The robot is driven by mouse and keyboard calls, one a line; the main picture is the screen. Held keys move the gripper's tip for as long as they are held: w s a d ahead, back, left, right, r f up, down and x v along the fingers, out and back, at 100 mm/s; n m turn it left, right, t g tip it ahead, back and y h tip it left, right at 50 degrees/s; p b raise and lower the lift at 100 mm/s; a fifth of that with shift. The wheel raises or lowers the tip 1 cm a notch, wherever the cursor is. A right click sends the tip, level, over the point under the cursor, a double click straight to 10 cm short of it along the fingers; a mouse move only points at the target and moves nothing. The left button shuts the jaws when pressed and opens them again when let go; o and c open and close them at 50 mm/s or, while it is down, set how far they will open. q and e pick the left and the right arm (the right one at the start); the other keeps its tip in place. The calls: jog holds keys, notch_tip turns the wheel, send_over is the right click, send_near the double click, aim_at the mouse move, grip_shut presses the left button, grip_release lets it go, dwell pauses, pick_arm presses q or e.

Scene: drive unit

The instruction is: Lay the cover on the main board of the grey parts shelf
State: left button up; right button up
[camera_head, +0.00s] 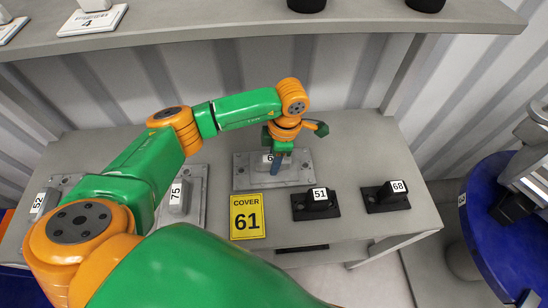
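A grey rectangular block (241,172) lies on the main board (350,150) of the grey parts shelf, behind a yellow sign (247,216) reading "COVER 61". A white label on the block starts with 6; the rest is hidden. I take this block for the cover. My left gripper (277,165) points down over its middle, and a blue fingertip overlaps the label. I cannot tell whether it touches the block or whether the fingers are open. My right gripper does not show.
Black parts labelled 51 (316,203) and 68 (386,197) stand to the right. Grey parts labelled 75 (178,197) and 52 (41,205) are at the left. An upper board (300,27) overhangs behind. A blue round table (500,235) stands at the right.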

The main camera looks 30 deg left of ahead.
pick_arm(q)
jog(key=o, duration=0.4)
jog(key=shift+o, duration=0.2)
jog(key=shift+r+p, duration=0.25)
jog(key=shift+p, duration=0.05)
jog(key=r, duration=0.2)
jog(key=r+b, duration=0.1)
jog(key=r, duration=0.1)
jog(key=d+r, duration=0.1)
jog(key=r, duration=0.1)
jog(key=shift+w+r+b, duration=0.1)
jog(key=shift+w+b, duration=0.15)
jog(key=shift+b, duration=0.05)
jog(key=shift+r, duration=0.5)
